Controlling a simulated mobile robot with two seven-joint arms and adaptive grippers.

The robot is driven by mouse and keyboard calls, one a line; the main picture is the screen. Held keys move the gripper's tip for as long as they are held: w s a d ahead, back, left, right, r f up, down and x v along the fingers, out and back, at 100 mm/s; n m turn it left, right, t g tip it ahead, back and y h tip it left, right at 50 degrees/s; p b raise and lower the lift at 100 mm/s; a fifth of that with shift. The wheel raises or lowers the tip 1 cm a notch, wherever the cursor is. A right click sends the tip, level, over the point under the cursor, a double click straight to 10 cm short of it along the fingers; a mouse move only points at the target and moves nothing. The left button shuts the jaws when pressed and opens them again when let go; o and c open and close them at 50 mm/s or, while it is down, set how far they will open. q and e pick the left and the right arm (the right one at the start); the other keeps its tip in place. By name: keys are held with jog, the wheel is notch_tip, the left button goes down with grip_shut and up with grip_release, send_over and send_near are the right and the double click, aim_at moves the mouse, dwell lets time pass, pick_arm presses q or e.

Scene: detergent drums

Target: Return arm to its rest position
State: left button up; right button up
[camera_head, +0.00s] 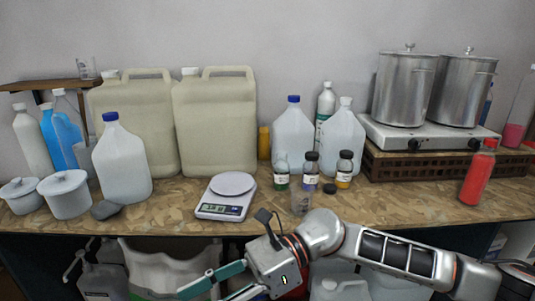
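My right arm comes in from the right along the counter's front edge. Its gripper (208,295) points to the lower left, below the counter top. Its two teal fingers are spread apart with nothing seen between them; the lower finger is partly cut off by the bottom edge. My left arm and gripper are not in view.
The counter (385,207) holds a scale (226,208), small bottles (311,170), a clear beaker (301,200) close behind my arm, and a red bottle (477,177) at right. Large jugs (215,130) and steel pots (405,90) stand behind. Containers fill the space underneath.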

jog(key=w+d+r+m+t+y, duration=0.2)
jog(key=w+m+t+y, duration=0.6)
jog(key=m+t, duration=0.9)
jog(key=w+d+f+m+t+h, duration=0.3)
jog(key=d+f+m+h, duration=0.25)
jog(key=m, duration=0.55)
jog(key=w+d+f+m+t+h, duration=0.25)
jog(key=d+f+m+h, duration=0.2)
jog(key=f+m, duration=0.4)
jog(key=s+d+f+m+g+h, duration=0.1)
jog(key=s+d+f+m+h, duration=0.2)
jog(key=s+d+f+m, duration=0.2)
jog(key=s+d+f+m+g+h, duration=0.2)
jog(key=s+d+f+m, duration=0.3)
jog(key=d+f, duration=0.3)
jog(key=s+d+f+m+g+h, duration=0.2)
jog(key=s+d+f+m+h, duration=0.2)
jog(key=f, duration=0.9)
jog(key=s+d+m, duration=0.1)
jog(key=s+d, duration=0.1)
jog(key=shift+s+d, duration=0.2)
jog(key=shift+d, duration=0.1)
